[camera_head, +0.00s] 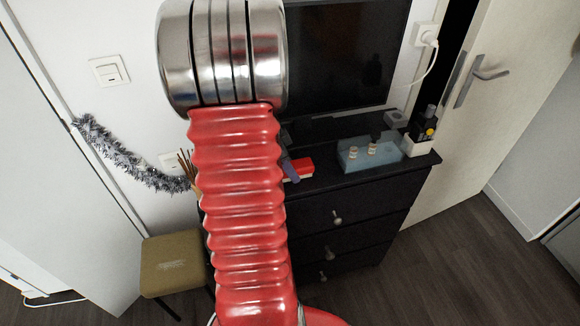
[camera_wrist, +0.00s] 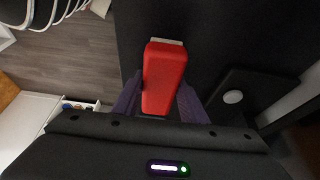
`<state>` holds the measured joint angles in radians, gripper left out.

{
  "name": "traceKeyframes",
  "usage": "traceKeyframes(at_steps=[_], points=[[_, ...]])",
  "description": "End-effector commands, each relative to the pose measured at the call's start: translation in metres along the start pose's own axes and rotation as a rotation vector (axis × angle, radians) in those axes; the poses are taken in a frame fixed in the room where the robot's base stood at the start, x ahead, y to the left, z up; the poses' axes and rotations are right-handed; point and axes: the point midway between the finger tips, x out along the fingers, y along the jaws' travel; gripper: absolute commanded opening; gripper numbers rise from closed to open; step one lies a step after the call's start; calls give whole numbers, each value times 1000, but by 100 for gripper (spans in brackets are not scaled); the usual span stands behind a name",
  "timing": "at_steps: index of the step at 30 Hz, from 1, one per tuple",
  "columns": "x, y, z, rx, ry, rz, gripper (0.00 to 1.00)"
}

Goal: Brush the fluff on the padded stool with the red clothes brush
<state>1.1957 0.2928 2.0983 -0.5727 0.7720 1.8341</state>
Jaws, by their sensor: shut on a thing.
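The red clothes brush (camera_wrist: 165,75) lies between the two purple fingers of my gripper (camera_wrist: 158,97) in the wrist view, with a pale strip at its far end. My gripper is shut on it. In the head view the brush (camera_head: 299,169) shows at the dresser's left part, partly hidden behind my red arm. I cannot tell whether it touches the dresser top. The padded stool (camera_head: 165,250) stands at the lower left with an olive-brown seat. A faint patch, perhaps the fluff (camera_head: 172,266), shows on the seat.
The black dresser (camera_head: 345,215) carries a blue translucent box (camera_head: 368,153), a dark screen (camera_head: 345,55) and small bottles at its right end. A tinsel garland (camera_head: 125,158) hangs on the left wall. A white door (camera_head: 480,100) is at right. Floor is clear at lower right.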

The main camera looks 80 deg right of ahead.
Motion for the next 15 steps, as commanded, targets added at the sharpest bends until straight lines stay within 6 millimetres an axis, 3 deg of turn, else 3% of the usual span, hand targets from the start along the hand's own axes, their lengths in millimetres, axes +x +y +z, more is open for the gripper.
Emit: traceKeyframes(at_steps=[5, 6, 13, 15], points=[[4, 0, 1, 0, 0, 1, 15], [4, 0, 1, 0, 0, 0, 41], [3, 0, 1, 0, 0, 0, 57], [3, 0, 1, 0, 0, 0, 57]])
